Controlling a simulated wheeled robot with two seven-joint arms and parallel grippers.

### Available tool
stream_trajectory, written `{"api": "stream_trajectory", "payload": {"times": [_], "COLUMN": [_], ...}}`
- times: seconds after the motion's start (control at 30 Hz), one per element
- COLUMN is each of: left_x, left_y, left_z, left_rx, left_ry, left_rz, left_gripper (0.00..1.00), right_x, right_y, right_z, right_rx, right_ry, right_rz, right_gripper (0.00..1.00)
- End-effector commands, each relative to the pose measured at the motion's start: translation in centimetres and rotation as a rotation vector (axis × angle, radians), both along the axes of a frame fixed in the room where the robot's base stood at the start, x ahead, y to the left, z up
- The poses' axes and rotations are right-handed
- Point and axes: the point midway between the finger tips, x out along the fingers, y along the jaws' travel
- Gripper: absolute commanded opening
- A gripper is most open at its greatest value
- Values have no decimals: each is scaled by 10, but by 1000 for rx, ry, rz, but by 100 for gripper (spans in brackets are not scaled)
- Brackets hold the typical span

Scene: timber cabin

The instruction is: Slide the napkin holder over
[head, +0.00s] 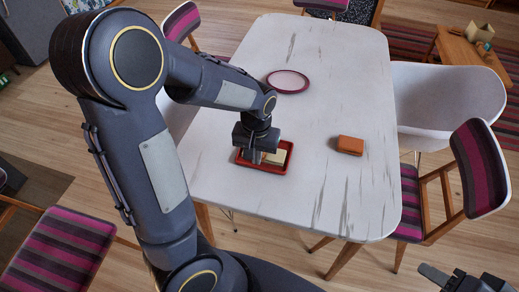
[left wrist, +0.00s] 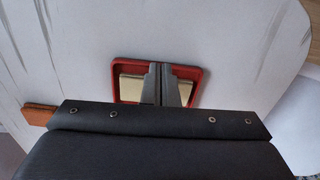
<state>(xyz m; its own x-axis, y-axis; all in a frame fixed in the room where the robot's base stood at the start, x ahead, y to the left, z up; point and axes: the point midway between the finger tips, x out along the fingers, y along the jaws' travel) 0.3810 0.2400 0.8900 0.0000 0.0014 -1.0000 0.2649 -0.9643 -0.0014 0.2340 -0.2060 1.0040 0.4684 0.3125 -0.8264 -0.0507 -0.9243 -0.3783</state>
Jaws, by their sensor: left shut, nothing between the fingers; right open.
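A shallow red rectangular holder (head: 285,168) with pale cream contents lies on the near left part of the white table (head: 330,85); I take it to be the napkin holder. My left gripper (head: 256,158) is shut and empty, with its fingers pointing down over the holder. In the left wrist view, the closed fingertips (left wrist: 170,67) overlap the middle of the red rim (left wrist: 194,71), with pale pieces on both sides. I cannot tell whether they touch it. My right gripper (head: 462,279) is open at the lower right, away from the table, partly cut off.
An orange-brown block (head: 350,145) lies right of the holder; it also shows in the left wrist view (left wrist: 38,115). A pink-rimmed oval plate (head: 287,81) lies farther back. The tabletop between them is clear. Striped chairs (head: 480,168) and a white chair (head: 450,95) surround the table.

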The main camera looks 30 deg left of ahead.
Motion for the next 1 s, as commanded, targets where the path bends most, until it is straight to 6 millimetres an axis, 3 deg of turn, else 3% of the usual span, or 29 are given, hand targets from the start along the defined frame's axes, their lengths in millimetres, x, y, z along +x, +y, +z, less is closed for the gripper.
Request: {"api": "stream_trajectory", "payload": {"times": [0.03,0.27,0.53,1.0], "left_x": [-2,-2,33,39], "left_y": [1,0,10,11], "left_z": [-14,-63,-60,-61], "left_rx": [2,0,-1,-1], "left_ry": [8,7,0,0], "left_rz": [1,1,2,0], "left_gripper": [0,0,0,0], "right_x": [0,0,0,0], "right_y": [0,0,0,0], "right_z": [-2,-7,2,2], "right_rx": [0,0,0,0], "right_ry": [0,0,0,0], "right_rz": [0,0,0,0], "right_gripper": [47,47,47,47]}}
